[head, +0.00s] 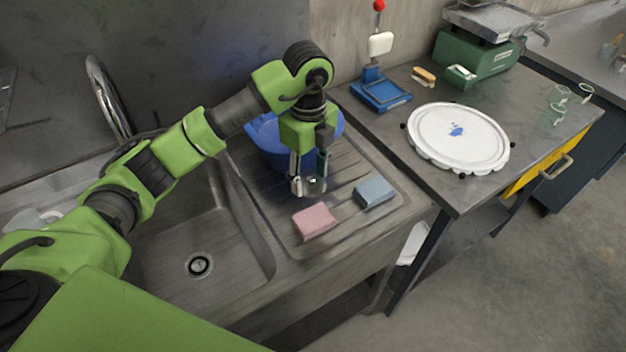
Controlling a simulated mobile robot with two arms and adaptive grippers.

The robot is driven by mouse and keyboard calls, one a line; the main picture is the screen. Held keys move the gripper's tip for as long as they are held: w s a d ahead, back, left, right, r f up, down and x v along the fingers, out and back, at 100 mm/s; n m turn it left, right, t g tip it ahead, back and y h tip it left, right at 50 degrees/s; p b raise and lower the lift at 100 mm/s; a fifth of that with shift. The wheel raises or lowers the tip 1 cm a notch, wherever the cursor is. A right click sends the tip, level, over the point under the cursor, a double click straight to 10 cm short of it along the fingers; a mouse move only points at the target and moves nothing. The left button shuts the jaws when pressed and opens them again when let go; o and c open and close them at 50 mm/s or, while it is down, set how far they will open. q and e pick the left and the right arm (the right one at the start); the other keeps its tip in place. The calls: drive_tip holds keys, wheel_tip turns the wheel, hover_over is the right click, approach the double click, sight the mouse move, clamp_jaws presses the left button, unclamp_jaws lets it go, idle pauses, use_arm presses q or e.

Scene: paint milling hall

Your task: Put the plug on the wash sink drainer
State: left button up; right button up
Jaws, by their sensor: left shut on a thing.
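The wash sink drainer (345,163) is the ridged metal board to the right of the sink basin (165,285). My left gripper (309,177) points down over the drainer, shut on a small greyish metal-looking thing, apparently the plug (313,187). The fingers hide part of it, and I cannot tell whether it touches the drainer. The drain hole (199,264) with its dark ring shows in the basin floor. My right gripper is not in view.
A pink sponge (314,221) and a blue-grey sponge (374,192) lie on the drainer in front of the gripper. A blue bowl (268,140) stands behind it. The tap (108,98) rises behind the basin. A bench on the right bears a round white lid (458,138) and a green scale (478,58).

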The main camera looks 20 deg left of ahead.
sight(312, 185)
use_arm(q)
drive_tip(key=w+f, duration=0.2)
drive_tip(key=f, duration=0.1)
drive_tip(key=w+f+p, duration=0.1)
drive_tip(key=shift+w+a+f, duration=0.25)
drive_tip(key=shift+a, duration=0.1)
wheel_tip(312, 185, down, 2)
drive_tip(key=shift+f+p, duration=0.1)
drive_tip(key=shift+p, duration=0.75)
drive_tip(key=shift+f, duration=0.35)
drive_tip(key=shift+w+f, duration=0.1)
drive_tip(key=shift+f, duration=0.2)
drive_tip(key=o, duration=1.1)
drive_tip(key=shift+c, duration=0.2)
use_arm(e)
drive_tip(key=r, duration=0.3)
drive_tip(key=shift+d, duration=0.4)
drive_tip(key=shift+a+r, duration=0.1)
use_arm(q)
drive_tip(key=shift+r, duration=0.1)
